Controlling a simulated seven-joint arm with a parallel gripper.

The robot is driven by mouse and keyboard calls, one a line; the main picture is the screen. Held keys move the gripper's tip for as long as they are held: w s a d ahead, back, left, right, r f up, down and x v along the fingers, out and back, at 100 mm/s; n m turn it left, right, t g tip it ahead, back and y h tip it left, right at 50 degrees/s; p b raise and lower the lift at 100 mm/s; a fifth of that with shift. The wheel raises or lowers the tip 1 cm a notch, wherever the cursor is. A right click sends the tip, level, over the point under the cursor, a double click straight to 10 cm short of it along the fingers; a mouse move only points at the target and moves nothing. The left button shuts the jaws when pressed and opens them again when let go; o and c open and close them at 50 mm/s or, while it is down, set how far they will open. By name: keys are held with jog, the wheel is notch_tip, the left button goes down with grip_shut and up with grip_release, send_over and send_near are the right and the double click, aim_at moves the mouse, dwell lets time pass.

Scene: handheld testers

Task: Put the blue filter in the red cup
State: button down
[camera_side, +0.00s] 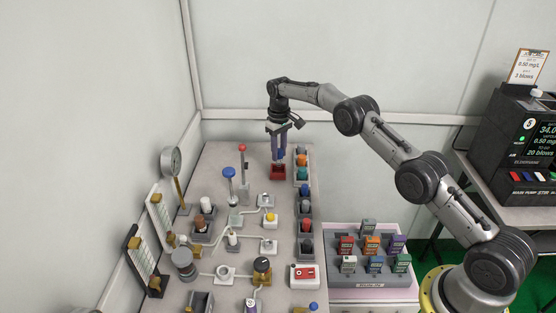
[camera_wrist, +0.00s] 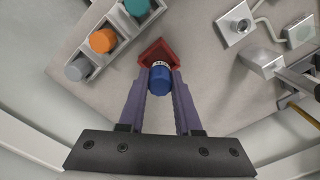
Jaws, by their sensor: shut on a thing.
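My gripper (camera_wrist: 160,90) is shut on the blue filter (camera_wrist: 160,79), which sits between the two purple fingers in the wrist view. In the side view my gripper (camera_side: 279,153) points down at the far end of the bench, over the red cup (camera_side: 278,172). The red cup (camera_wrist: 154,50) shows in the wrist view just beyond the fingertips, partly hidden by the filter and fingers. The filter's lower end overlaps the cup in the picture; I cannot tell whether it is inside the cup or above it.
A row of grey holders with orange (camera_wrist: 102,41), teal (camera_wrist: 137,6), grey (camera_wrist: 79,68) and other plugs stands close beside the red cup. Left of the cup stand a blue-topped post (camera_side: 229,172) and a red-topped post (camera_side: 242,148). A tray of coloured testers (camera_side: 333,277) lies nearer.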

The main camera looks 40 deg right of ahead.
jog(key=shift+w+f, duration=0.25)
jog(key=shift+f, duration=1.65)
jog(key=shift+f, duration=0.1)
jog(key=c, duration=0.6)
grip_release()
jog(key=shift+r, duration=3.95)
